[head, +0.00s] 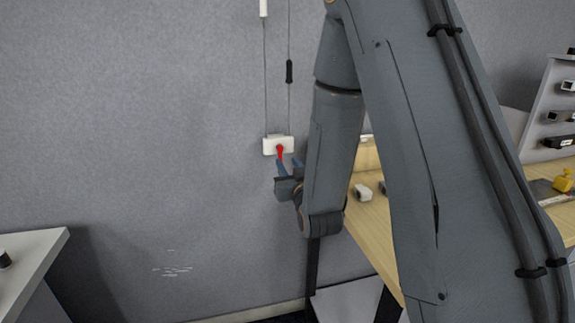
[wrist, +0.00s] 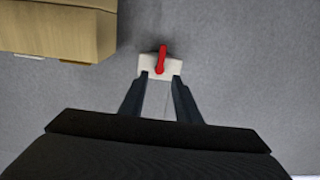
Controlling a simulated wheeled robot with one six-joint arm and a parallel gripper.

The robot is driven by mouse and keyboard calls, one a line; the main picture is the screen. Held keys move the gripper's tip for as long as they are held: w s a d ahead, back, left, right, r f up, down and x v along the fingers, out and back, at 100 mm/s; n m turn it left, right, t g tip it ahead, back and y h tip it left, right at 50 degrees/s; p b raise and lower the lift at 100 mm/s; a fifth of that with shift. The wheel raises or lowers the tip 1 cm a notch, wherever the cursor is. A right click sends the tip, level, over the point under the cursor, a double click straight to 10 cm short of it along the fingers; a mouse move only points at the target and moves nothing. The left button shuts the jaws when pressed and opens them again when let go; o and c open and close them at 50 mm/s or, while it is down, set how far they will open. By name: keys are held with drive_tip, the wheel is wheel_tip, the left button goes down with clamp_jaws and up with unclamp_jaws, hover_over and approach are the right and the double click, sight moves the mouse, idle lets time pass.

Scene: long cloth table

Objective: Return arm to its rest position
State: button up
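My gripper (head: 289,168) is raised in front of the grey wall, just below a white wall box with a red lever (head: 280,150). In the wrist view my gripper (wrist: 161,82) has its two fingers spread apart with a gap between them, and nothing shows in the gap but the wall and a thin pale line. The red lever (wrist: 162,60) and the white box (wrist: 150,65) lie just beyond the fingertips. I cannot tell whether a fingertip touches the box. My arm is stretched out and covers much of the right side of the head view.
A wooden table (head: 374,222) stands to the right behind my arm, with a small white item (head: 363,192) and a yellow object (head: 563,181) on it. A shelf (head: 535,105) stands at far right. A white-topped surface (head: 30,262) is at lower left. Bare wall lies left of the box.

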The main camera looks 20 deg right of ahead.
drive_tip(key=s+f+g, duration=0.8)
drive_tip(key=s+g, duration=0.1)
drive_tip(key=s, duration=0.2)
drive_tip(key=s+g, duration=0.8)
drive_tip(key=s, duration=1.3)
drive_tip(key=shift+a+f+g, duration=0.15)
drive_tip(key=shift+a+g, duration=0.1)
drive_tip(key=shift+g, duration=0.15)
